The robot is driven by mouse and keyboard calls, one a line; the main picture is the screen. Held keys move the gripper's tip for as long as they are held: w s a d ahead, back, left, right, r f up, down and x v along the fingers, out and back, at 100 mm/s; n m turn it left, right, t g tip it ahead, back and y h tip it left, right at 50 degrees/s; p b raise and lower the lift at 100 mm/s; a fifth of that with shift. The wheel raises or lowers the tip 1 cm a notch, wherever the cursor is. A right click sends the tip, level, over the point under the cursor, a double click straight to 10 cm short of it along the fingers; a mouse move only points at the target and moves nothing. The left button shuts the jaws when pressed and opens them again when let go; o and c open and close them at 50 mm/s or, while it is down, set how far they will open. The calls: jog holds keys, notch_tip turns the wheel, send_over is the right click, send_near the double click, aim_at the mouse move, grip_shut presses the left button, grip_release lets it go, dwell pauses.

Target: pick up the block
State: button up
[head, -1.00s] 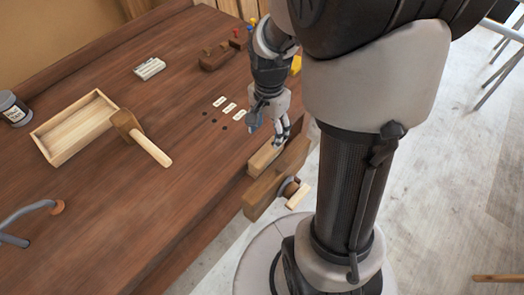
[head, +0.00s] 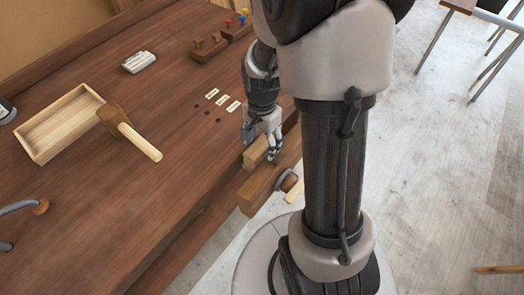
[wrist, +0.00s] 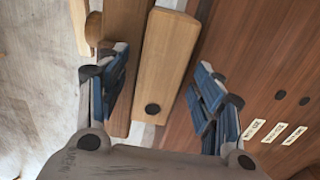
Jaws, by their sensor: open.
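A pale wooden block (head: 254,153) sits at the bench's right edge, between the bench and the darker outer jaw of a vise (head: 252,193). In the wrist view the block (wrist: 168,60) is long and light, with a dark round spot near its lower end. My gripper (head: 262,143) is over the block. In the wrist view the gripper (wrist: 161,84) is open, with one blue-padded finger on each side of the block. The left finger overlaps the darker jaw in the picture. I cannot tell whether either finger touches the block.
The bench (head: 150,195) holds a pale open tray (head: 40,150), a mallet (head: 135,138) leaning on its edge, a pale bundle (head: 139,62) and several small labels (head: 222,99) beside dark holes. The vise handle (head: 294,190) sticks out on the right. The bench's middle is largely clear.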

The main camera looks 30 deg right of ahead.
jog(key=shift+c, duration=0.5)
jog(key=c, duration=1.3)
jog(key=shift+r, duration=0.1)
